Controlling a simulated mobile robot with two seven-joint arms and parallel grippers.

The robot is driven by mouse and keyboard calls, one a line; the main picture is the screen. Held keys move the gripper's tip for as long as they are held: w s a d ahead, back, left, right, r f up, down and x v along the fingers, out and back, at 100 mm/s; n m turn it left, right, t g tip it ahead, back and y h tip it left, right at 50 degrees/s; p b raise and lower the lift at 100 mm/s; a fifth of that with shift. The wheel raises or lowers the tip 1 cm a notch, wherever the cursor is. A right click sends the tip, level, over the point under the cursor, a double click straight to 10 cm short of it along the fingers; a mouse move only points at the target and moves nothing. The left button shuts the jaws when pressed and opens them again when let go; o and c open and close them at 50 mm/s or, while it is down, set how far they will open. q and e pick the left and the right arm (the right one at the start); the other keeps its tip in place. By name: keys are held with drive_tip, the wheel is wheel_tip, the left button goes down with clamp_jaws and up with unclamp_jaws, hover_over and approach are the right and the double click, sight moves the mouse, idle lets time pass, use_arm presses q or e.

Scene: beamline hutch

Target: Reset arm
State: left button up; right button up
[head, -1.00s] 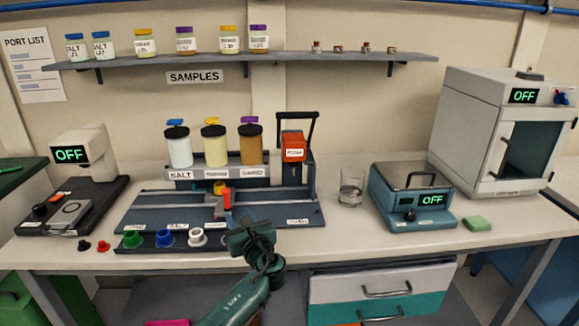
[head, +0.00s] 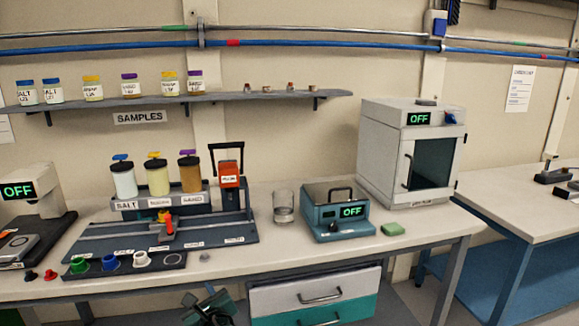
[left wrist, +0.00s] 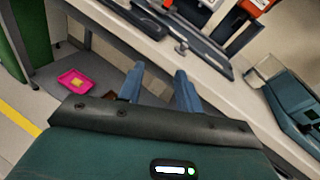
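My left gripper (head: 208,308) shows at the bottom edge of the head view, in front of the bench's front edge and left of the drawers. In the left wrist view its two blue fingers (left wrist: 158,75) stand apart with nothing between them, so it is open and empty. The fingers point toward the space below the bench, with the bench top beyond. Most of the left arm is outside the head view. My right gripper is in neither view.
Drawers (head: 315,292) hang below. A pink tray (left wrist: 76,80) lies low under the bench. A second table (head: 520,204) stands at right.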

use_arm(q)
drive_tip(key=s+d+f+n+g+h, duration=0.2)
drive_tip(key=s+f+n+h, duration=0.2)
drive_tip(key=s+f+n, duration=0.4)
drive_tip(key=s+d+f+n+g+h, duration=0.1)
drive_tip(key=s+d+f+n+h, duration=0.2)
drive_tip(key=s+f, duration=0.55)
drive_tip(key=s+d+r+n+h, duration=0.1)
drive_tip(key=s+r+n+h, duration=0.1)
drive_tip(key=s+n, duration=0.4)
drive_tip(key=s+d+r+n+h, duration=0.1)
drive_tip(key=s+r+n, duration=0.3)
drive_tip(key=s, duration=0.6)
drive_tip(key=n+h, duration=0.1)
drive_tip(key=n, duration=0.1)
drive_tip(key=shift+s+n+h, duration=0.3)
drive_tip(key=shift+n+h, duration=0.1)
drive_tip(key=shift+a, duration=0.1)
